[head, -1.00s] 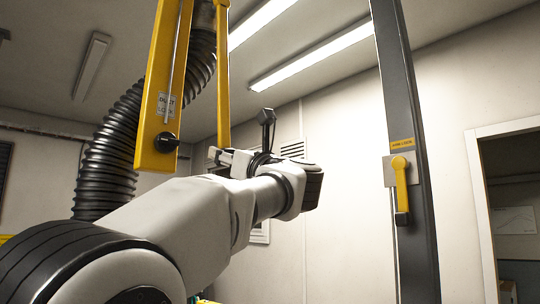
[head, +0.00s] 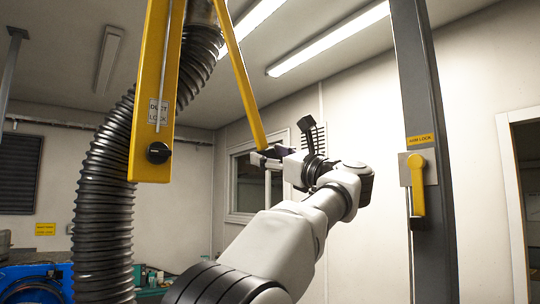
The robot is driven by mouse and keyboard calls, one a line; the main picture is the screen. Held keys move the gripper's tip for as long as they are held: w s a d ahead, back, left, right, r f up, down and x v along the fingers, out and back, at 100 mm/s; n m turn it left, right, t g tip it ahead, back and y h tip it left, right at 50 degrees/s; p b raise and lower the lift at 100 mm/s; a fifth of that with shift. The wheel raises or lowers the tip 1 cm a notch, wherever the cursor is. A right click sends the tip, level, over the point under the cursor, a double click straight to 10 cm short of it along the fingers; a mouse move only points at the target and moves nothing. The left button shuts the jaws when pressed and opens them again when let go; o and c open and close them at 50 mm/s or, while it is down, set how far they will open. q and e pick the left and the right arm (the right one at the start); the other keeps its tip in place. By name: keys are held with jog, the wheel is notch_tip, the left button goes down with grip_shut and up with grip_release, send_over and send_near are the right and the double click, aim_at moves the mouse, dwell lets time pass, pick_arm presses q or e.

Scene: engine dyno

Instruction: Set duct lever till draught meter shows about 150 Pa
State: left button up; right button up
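The duct lever (head: 240,75) is a long yellow bar coming down from the top, tilted with its lower end to the right. My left gripper (head: 268,154) is at that lower end, its fingers closed around the dark grip there; the contact is small and partly hidden. A fixed yellow post (head: 150,95) carries a label reading "DUCT LOCK" and a black knob (head: 158,152). The black ribbed duct (head: 104,200) hangs behind it. No draught meter can be made out. My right gripper is not in view.
A grey post (head: 432,220) with a yellow lock handle (head: 417,185) stands at the right, beside a doorway. A window (head: 247,185) is in the wall behind my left gripper. Blue equipment (head: 35,284) is at lower left.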

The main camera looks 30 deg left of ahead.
pick_arm(q)
jog(key=shift+w+d, duration=0.1)
jog(key=shift+s, duration=0.25)
jog(key=shift+w+v, duration=0.2)
jog(key=shift+v, duration=3.4)
jog(key=shift+d+f, duration=0.1)
